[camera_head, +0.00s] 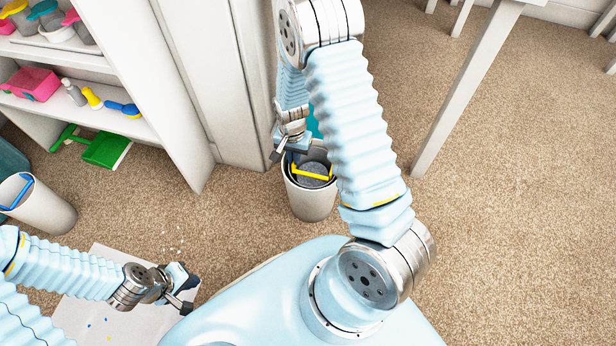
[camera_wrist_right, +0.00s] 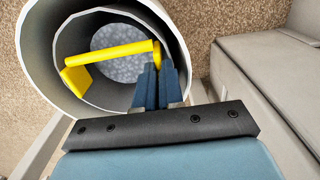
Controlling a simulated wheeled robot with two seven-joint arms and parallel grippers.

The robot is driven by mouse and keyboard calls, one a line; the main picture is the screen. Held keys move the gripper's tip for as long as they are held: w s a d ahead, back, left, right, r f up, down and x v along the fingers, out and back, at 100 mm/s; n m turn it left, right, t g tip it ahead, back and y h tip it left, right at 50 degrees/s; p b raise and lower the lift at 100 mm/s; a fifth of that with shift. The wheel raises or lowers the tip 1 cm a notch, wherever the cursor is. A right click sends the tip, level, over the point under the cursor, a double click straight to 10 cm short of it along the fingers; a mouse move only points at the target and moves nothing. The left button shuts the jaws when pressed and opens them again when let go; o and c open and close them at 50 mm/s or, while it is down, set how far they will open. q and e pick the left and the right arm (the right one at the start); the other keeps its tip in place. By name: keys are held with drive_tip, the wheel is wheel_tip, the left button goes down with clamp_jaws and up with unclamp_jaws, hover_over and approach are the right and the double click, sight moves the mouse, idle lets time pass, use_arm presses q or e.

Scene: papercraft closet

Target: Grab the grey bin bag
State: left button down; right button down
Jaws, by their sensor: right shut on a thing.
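A pale bin (camera_head: 313,205) stands on the carpet at centre, and its round rim (camera_wrist_right: 45,60) fills much of the right wrist view. Inside is the grey bin bag (camera_wrist_right: 118,60), a grey speckled round surface, with a yellow handle (camera_wrist_right: 108,55); the handle also shows in the head view (camera_head: 312,173). My right gripper (camera_wrist_right: 157,68) reaches over the rim, its fingers closed at one end of the yellow handle. In the head view, my right arm partly covers the bin. My left gripper (camera_head: 191,296) is open and empty, above a pale sheet at lower left.
A white shelf unit (camera_head: 165,125) with colourful items stands at upper left. A green dustpan (camera_head: 106,149) lies at its foot. Another bin (camera_head: 45,212) with a blue handle stands at far left. A table leg (camera_head: 465,90) rises at upper right; the carpet right is clear.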

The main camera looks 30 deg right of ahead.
drive_tip(key=shift+r, duration=0.25)
wheel_tip(320, 180, up, 31)
drive_tip(key=p, duration=0.9)
drive_tip(key=shift+f, duration=0.1)
